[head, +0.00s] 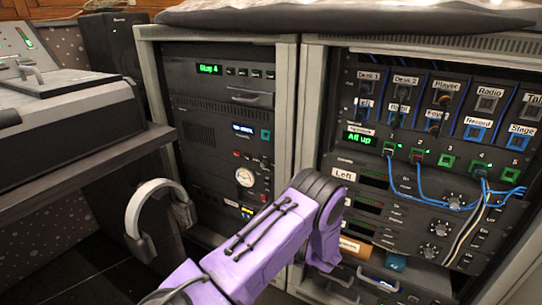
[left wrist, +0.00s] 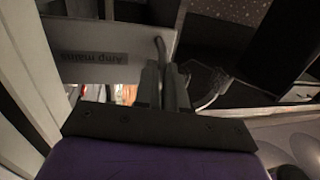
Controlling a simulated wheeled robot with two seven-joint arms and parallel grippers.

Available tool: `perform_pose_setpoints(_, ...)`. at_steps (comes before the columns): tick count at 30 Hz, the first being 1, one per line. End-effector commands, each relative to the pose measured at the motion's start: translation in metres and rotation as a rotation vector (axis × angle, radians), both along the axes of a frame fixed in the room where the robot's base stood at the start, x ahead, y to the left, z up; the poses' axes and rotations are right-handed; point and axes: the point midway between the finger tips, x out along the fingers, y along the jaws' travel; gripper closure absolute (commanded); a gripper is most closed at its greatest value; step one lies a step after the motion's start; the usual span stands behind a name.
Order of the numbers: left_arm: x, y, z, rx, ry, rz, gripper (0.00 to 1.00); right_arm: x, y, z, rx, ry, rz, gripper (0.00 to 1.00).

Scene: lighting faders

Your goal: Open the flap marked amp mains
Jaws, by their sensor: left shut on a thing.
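The flap (left wrist: 90,58) is a grey plate with a dark label reading "Amp mains" in the left wrist view. It has a bent metal bar handle (left wrist: 161,48) at its right side. My left gripper (left wrist: 165,80) is shut on the handle, its two dark fingers close together around it. A gap with red and orange light shows beyond the flap's edge; I cannot tell how far the flap stands open. In the head view my purple left arm reaches to the right-hand rack's lower part and its gripper is hidden. My right gripper is in neither view.
Headphones (head: 140,205) hang near the desk (head: 80,170).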

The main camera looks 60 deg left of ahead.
Motion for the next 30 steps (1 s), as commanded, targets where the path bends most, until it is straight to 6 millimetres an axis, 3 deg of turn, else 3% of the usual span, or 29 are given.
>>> perform_pose_setpoints(13,-0.003,0.000,-0.001,0.000,0.003,0.018,1.00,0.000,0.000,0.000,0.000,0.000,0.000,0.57)
perform_pose_setpoints(15,-0.003,-0.001,-0.001,0.000,0.003,0.017,0.70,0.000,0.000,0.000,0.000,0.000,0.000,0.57)
perform_pose_setpoints(16,-0.002,0.000,-0.001,0.000,0.003,0.017,0.64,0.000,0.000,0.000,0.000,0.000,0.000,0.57)
perform_pose_setpoints(25,0.000,-0.002,0.000,0.001,0.001,0.012,0.64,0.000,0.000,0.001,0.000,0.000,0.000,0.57)
perform_pose_setpoints(30,0.018,-0.023,0.001,0.001,-0.002,0.009,0.64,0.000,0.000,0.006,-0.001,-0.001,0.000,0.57)
